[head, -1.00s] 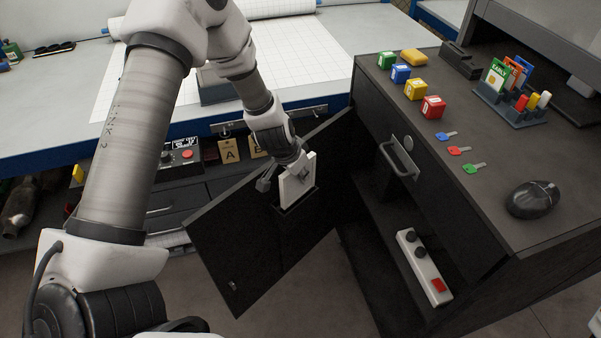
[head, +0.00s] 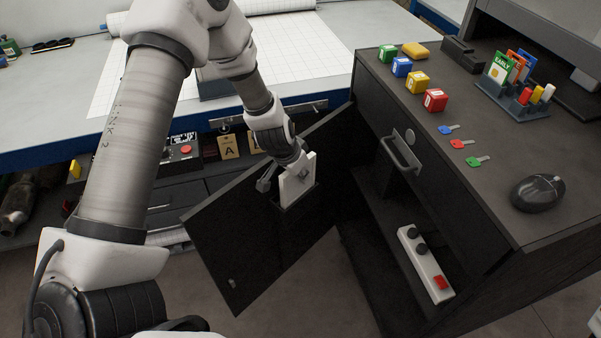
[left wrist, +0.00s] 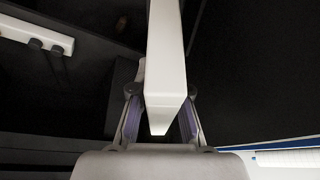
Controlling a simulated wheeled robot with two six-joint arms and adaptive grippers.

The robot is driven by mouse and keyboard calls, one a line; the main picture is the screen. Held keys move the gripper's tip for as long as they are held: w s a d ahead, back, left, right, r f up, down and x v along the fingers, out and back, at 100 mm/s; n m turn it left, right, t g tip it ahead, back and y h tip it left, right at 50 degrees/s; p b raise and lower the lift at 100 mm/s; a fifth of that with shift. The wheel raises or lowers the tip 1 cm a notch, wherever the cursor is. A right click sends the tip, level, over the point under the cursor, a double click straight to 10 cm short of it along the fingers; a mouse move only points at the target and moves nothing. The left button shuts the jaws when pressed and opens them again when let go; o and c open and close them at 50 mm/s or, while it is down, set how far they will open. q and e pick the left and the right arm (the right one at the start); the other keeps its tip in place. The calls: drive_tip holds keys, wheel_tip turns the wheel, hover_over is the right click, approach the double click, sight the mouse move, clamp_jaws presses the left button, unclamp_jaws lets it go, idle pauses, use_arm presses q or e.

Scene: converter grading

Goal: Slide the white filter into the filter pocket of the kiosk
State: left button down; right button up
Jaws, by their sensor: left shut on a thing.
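The white filter (head: 297,187) is a flat upright panel at the inner face of the kiosk's open door (head: 262,236). Its lower end sits at the dark filter pocket (head: 296,199) on that door; how deep it goes in is hard to tell. My left gripper (head: 290,172) is shut on the filter near its upper part. In the left wrist view the filter (left wrist: 166,60) stands between the two fingers (left wrist: 160,118), with purple pads on both sides. The kiosk (head: 470,185) stands at the right. My right gripper is not in view.
The kiosk top carries coloured blocks (head: 417,82), several keys (head: 463,144), a mouse (head: 538,193) and a card holder (head: 512,98). A white power strip (head: 425,264) lies on the kiosk's inner shelf. A workbench (head: 310,85) stands behind the door.

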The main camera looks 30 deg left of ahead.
sight(300, 185)
use_arm(q)
drive_tip(key=shift+f+b, duration=2.25)
drive_tip(key=shift+f, duration=0.35)
drive_tip(key=c, duration=1.1)
unclamp_jaws()
drive_tip(key=shift+o, duration=0.2)
drive_tip(key=o, duration=0.3)
drive_tip(key=shift+o, duration=0.2)
drive_tip(key=shift+r, duration=0.2)
wheel_tip(300, 185, up, 7)
drive_tip(key=p, duration=0.7)
drive_tip(key=shift+p, duration=0.35)
drive_tip(key=shift+f, duration=0.15)
